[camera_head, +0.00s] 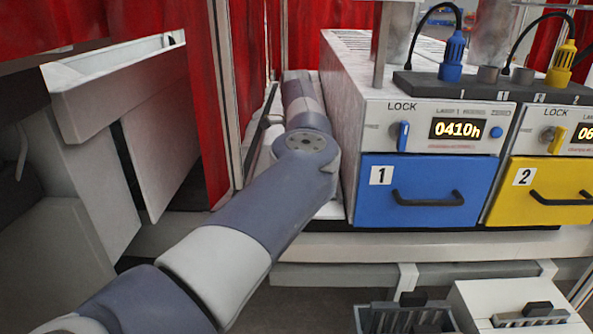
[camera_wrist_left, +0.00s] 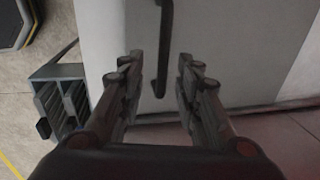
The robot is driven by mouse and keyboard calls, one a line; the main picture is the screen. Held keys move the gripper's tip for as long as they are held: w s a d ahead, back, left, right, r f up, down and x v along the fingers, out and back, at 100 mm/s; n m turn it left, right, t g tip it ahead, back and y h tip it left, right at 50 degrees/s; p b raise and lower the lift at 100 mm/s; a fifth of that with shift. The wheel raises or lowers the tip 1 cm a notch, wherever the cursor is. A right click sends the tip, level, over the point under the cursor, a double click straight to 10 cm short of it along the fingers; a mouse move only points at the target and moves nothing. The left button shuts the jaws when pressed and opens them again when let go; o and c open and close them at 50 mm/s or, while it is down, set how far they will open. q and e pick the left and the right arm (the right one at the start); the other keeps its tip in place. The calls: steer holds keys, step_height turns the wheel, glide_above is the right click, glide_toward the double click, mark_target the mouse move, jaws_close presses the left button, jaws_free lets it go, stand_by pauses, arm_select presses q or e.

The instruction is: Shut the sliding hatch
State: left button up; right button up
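In the left wrist view a dark upright bar handle (camera_wrist_left: 164,48) stands on a pale flat panel (camera_wrist_left: 245,45), which I take for the sliding hatch. My left gripper (camera_wrist_left: 157,70) is open, with a finger on each side of the handle in the picture. Clear gaps show between the fingers and the handle. I cannot tell how deep the handle lies between them. In the head view my left arm reaches into the space between the red curtain and the white machine, and its gripper is hidden. My right gripper is in neither view.
The white machine (camera_head: 342,130) with a blue drawer (camera_head: 420,175) and a yellow drawer (camera_head: 545,175) stands right of my arm. A red curtain (camera_head: 212,100) and its post are close on the left. A grey slotted rack (camera_wrist_left: 60,98) lies lower left in the wrist view.

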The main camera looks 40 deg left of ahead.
arm_select(q)
step_height(320, 180, up, 10)
steer(key=s+d, duration=0.1)
steer(key=shift+s+d+f, duration=0.2)
steer(key=shift+s, duration=0.1)
steer(key=shift+f, duration=0.1)
stand_by(0.3)
